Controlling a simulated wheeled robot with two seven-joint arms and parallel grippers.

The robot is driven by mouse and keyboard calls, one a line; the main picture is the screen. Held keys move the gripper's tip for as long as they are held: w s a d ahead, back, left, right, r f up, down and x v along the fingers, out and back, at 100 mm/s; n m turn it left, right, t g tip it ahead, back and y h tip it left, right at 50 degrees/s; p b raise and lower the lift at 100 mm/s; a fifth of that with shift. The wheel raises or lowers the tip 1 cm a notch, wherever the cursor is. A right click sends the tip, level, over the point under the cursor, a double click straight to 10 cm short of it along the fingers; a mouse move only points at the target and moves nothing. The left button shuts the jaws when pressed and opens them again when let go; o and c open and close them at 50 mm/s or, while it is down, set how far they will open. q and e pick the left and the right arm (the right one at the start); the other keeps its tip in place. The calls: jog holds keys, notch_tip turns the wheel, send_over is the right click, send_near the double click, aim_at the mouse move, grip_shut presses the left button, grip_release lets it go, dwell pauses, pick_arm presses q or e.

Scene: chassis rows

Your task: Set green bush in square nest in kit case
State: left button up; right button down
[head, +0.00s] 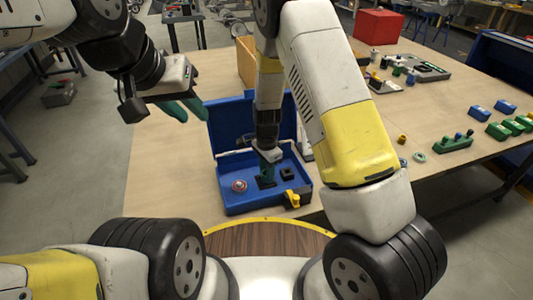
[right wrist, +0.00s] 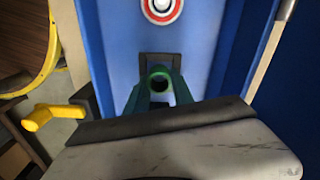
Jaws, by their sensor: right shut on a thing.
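The blue kit case (head: 228,203) stands open on the table with its lid up at the back. My right gripper (head: 266,180) reaches down into it, over a dark square nest (right wrist: 172,60). In the right wrist view its green fingers (right wrist: 157,90) are shut on the green bush (right wrist: 158,73), a ring with a dark hole. The bush is at the nest; I cannot tell whether it is seated. The fingers hide much of both. My left gripper (head: 182,110) hangs empty above the table's left side, its green fingers apart.
Green and blue parts (head: 453,143) lie on the right of the table. The table's left side is clear.

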jog(key=shift+s+f, duration=0.2)
jog(key=shift+f, duration=0.5)
jog(key=c, duration=1)
grip_release()
jog(key=shift+f, duration=0.1)
jog(key=r, duration=0.6)
jog(key=w+r, duration=0.1)
jog(key=r, duration=0.2)
jog(key=shift+a, duration=0.2)
